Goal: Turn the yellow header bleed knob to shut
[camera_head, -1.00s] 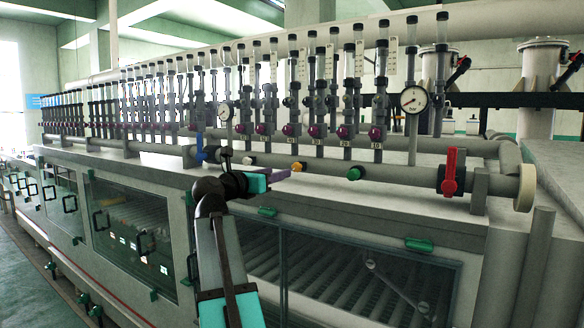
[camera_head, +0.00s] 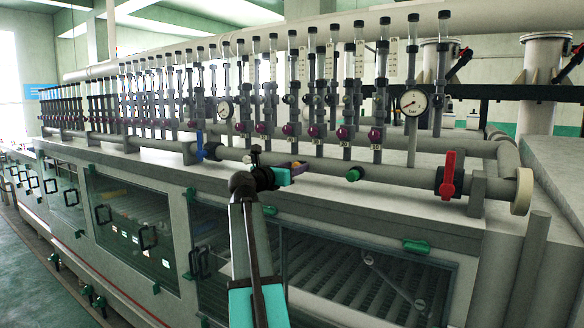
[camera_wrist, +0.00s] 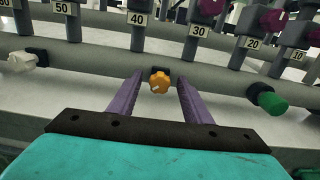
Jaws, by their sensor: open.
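The yellow header bleed knob looks orange-yellow in the wrist view (camera_wrist: 159,82). It sits on the front of a horizontal grey header pipe (camera_wrist: 90,55), with a pale mark on its face. My gripper (camera_wrist: 158,88) is open, its two purple fingers to the left and right of the knob, with visible gaps on both sides. I cannot tell how deep the knob lies between the fingertips. In the head view my gripper (camera_head: 298,168) reaches the header from the front and mostly covers the knob.
A green knob (camera_wrist: 268,99) is to the right and a white knob (camera_wrist: 28,60) to the left on the same pipe. Purple valve knobs and numbered tags stand above. A red lever (camera_head: 449,175) is at the pipe's right end. A light ledge lies beneath.

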